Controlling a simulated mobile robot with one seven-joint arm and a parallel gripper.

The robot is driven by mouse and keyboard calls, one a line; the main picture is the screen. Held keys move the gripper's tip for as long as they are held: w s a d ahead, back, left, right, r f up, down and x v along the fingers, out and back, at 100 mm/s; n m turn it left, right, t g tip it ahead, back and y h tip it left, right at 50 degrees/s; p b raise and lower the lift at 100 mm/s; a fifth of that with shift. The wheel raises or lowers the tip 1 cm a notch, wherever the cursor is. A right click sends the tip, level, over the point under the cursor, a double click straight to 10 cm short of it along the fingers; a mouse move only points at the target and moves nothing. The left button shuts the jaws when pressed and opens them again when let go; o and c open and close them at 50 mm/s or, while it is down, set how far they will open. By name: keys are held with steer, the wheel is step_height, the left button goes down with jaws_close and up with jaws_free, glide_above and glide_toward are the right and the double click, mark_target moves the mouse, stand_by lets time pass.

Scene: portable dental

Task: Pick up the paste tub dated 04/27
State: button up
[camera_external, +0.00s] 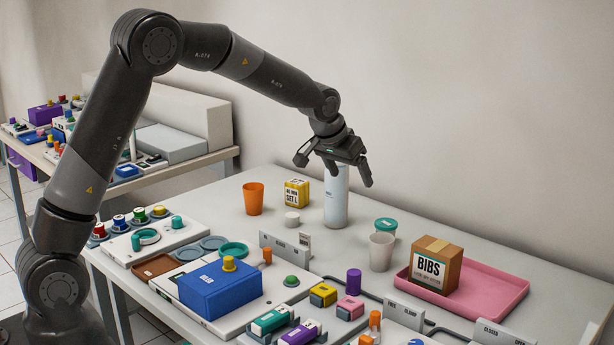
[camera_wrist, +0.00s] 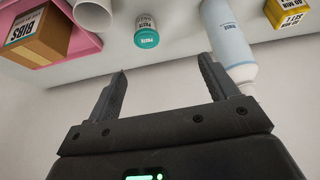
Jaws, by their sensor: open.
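A small tub with a teal lid (camera_external: 385,225) stands on the table behind a white cup. In the wrist view this tub (camera_wrist: 147,32) shows "PASTE" on its lid and print on its white side; I cannot make out a date. A small white round tub or lid (camera_external: 292,219) lies further left, its print too small to read. My gripper (camera_external: 337,168) is open and empty, above the table by the tall pale bottle. In the wrist view its fingers (camera_wrist: 164,68) are spread, with the teal-lidded tub beyond them, apart from both.
The tall bottle (camera_external: 336,196) stands close below my gripper. The white cup (camera_external: 381,251) is beside the teal-lidded tub. A pink tray (camera_external: 497,298) with a BIBS box (camera_external: 436,265) is to the right. An orange cup (camera_external: 253,198) and yellow box (camera_external: 297,192) stand left.

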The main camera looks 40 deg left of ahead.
glide_toward(385, 223)
steer(key=f, duration=0.2)
steer(key=x, duration=0.5)
steer(key=w+x, duration=0.1)
steer(key=x, duration=0.5)
steer(key=shift+s+r, duration=0.1)
steer(key=shift+r, duration=0.2)
steer(key=c, duration=1.1)
